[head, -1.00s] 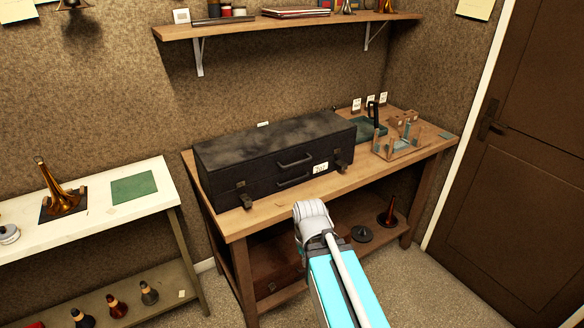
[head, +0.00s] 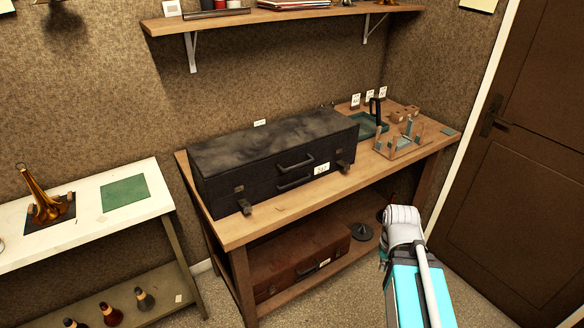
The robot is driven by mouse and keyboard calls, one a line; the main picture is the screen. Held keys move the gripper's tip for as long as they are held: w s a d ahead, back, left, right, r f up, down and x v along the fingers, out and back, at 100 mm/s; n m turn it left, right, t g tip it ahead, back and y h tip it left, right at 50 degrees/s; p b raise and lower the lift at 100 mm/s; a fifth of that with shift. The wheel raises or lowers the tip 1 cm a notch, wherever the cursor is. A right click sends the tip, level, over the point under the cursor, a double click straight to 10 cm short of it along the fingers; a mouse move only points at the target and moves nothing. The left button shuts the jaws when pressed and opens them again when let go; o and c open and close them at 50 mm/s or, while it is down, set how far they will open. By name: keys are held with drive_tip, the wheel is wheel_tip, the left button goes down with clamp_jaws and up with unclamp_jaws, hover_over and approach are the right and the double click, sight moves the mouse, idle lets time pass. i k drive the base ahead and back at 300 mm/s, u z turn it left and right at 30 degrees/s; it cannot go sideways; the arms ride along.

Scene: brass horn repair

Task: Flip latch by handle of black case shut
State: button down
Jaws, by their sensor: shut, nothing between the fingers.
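The black case (head: 225,165) lies on the wooden workbench with its lid down. Its front has two handles (head: 295,162), one above the other, and a white number label (head: 321,169). A left latch (head: 245,207) and a right latch (head: 343,167) show near the front corners. Both seem to stick out from the front, too small to tell surely if they are open. My arm (head: 402,240) is at the lower right, in front of the bench and apart from the case. My gripper's fingers do not show.
A wooden rack (head: 402,147) and a green tray (head: 366,127) stand right of the case. A brown case (head: 290,270) lies on the bench's lower shelf. A wall shelf (head: 270,22) hangs above. A white table (head: 85,225) with a brass horn bell (head: 40,200) is left. A door (head: 515,190) is right.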

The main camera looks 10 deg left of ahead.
sight(247, 207)
drive_tip(key=z, duration=0.6)
drive_tip(key=k, duration=1.3)
drive_tip(key=u, duration=0.95)
drive_tip(key=i, duration=0.65)
drive_tip(key=u, duration=0.1)
